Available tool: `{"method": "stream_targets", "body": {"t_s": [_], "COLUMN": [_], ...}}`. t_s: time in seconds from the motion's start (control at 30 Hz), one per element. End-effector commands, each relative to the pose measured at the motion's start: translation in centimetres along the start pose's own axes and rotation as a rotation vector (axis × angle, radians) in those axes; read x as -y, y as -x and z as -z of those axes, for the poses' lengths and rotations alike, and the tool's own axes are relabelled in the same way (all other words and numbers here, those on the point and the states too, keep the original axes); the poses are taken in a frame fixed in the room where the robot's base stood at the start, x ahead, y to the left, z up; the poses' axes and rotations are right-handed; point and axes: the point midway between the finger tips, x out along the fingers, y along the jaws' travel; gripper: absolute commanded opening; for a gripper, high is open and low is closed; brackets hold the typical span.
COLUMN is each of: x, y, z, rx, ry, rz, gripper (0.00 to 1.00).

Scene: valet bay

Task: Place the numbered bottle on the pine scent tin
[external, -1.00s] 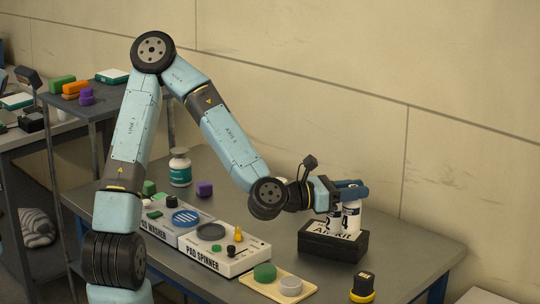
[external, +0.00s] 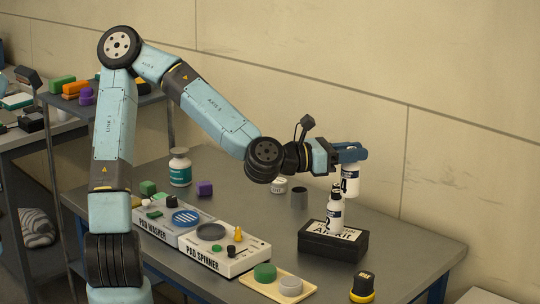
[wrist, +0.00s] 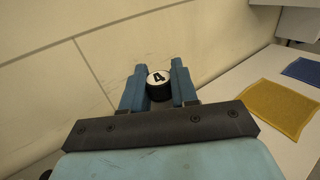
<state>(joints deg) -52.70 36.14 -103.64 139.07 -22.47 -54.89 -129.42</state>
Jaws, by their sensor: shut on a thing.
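My gripper (external: 350,158) is shut on a white numbered bottle (external: 350,181) and holds it upright above the right part of the black Air-Kit box (external: 318,243). In the wrist view the bottle's round cap (wrist: 158,78) shows a black 4 on white between my two blue fingers. A second white bottle (external: 335,215) with a dark label stands on the box, just left of and below the held one. A small white tin (external: 279,186) with dark print stands behind, left of the box; its print is too small to read, so I cannot confirm it is the pine scent tin.
A grey cylinder (external: 299,198) stands between the white tin and the box. The pad spinner (external: 238,257) and pad washer (external: 160,227) lie left. A tray (external: 295,298) with green and grey discs and a yellow-black item (external: 363,287) are in front. The wall is close behind.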

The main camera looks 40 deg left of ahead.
Motion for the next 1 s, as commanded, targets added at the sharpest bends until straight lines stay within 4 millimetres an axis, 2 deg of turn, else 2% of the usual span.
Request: {"method": "stream_targets", "body": {"t_s": [0.03, 0.27, 0.37, 0.53, 0.77, 1.0], "x": [-1.4, -6.7, -9.7, -16.0, -24.6, -33.1], "y": [-0.1, -0.3, -0.1, 0.7, 3.1, 7.1], "z": [0.1, 0.1, 0.1, -0.1, -0.1, 0.0], "rx": [-0.002, -0.005, -0.007, -0.006, -0.005, -0.003], "ry": [0.004, 0.008, 0.010, 0.014, 0.014, 0.010], "rz": [-0.018, -0.073, -0.105, -0.172, -0.264, -0.360], "gripper": [0.00, 0.00, 0.00, 0.00, 0.00, 0.00]}}
